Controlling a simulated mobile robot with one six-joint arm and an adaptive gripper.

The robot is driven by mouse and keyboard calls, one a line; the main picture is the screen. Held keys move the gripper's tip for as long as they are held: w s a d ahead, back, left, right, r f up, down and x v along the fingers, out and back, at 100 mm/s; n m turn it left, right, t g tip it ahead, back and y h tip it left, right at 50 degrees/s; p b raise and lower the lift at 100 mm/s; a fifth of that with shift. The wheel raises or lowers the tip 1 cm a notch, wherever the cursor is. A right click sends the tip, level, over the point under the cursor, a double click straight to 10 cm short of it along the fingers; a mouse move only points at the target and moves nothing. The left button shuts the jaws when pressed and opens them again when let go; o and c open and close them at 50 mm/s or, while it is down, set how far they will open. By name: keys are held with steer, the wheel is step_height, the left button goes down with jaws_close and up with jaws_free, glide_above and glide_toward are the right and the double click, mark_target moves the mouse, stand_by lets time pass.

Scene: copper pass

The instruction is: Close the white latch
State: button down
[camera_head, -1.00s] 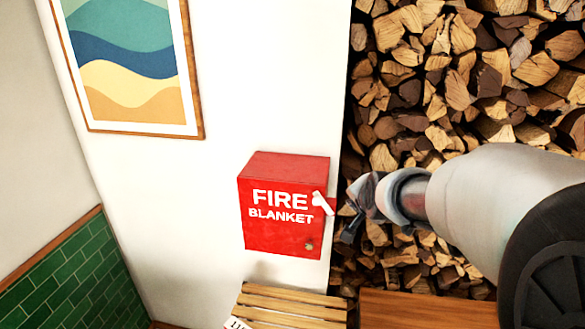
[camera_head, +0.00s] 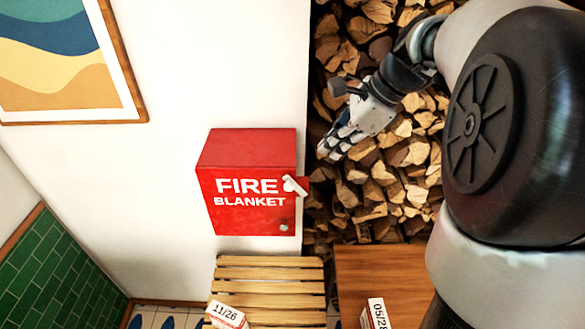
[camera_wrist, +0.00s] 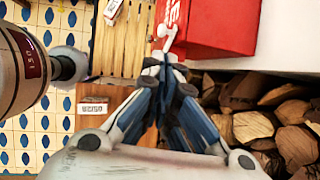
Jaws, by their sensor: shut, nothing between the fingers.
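The white latch (camera_head: 294,186) is a small bar at the right edge of the front of the red fire blanket box (camera_head: 236,211). It lies tilted, its upper end left and its lower end right, beside a small red tab. In the wrist view the white latch (camera_wrist: 167,32) shows just beyond my fingertips, against the box (camera_wrist: 215,25). My gripper (camera_head: 328,152) is shut and empty. It is to the right of the box and a little above the latch in the head view, pointing down-left. In the wrist view my gripper's fingertips (camera_wrist: 162,64) look close to the latch; contact cannot be told.
Stacked firewood (camera_head: 375,160) fills the recess right of the box. A slatted wooden surface (camera_head: 270,275) and a brown wooden top (camera_head: 385,275) lie below, with small labelled boxes on them. A framed picture (camera_head: 70,60) hangs at upper left.

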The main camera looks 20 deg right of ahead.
glide_toward(295, 190)
steer(key=a+f, duration=0.2)
steer(key=a, duration=0.1)
steer(key=shift+a+f+b, duration=0.1)
steer(key=shift+b, duration=0.2)
steer(key=shift+w+h+p, duration=0.1)
steer(key=shift+h+p, duration=0.2)
steer(key=shift+p, duration=0.35)
steer(key=shift+w+a+g+h+p, duration=0.1)
steer(key=shift+a+g+h+p, duration=0.2)
steer(key=shift+p, duration=0.2)
